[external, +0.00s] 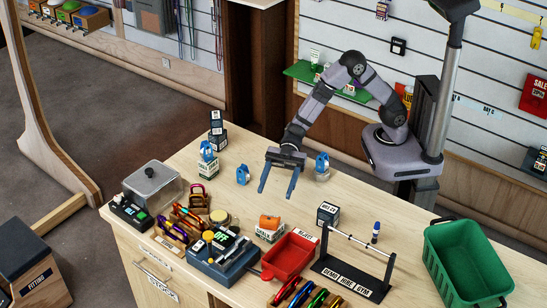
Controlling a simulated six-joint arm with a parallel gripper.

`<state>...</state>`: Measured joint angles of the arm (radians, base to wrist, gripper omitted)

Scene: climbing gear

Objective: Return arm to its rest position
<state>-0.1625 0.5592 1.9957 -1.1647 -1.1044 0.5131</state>
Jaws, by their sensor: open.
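My gripper (279,180) has two blue fingers and hangs above the wooden table, near its middle. The fingers are apart with nothing between them. My arm rises behind it in a bend and runs back to its grey base at the right rear of the table. I cannot tell the exact height of the fingertips above the table.
In front lie a red tray (291,256), an orange item on a box (270,222), a dark labelled cube (328,213), a rack with a rail (352,278) and several carabiners (187,219). A green basket (468,265) stands at the right. The table just below the gripper looks clear.

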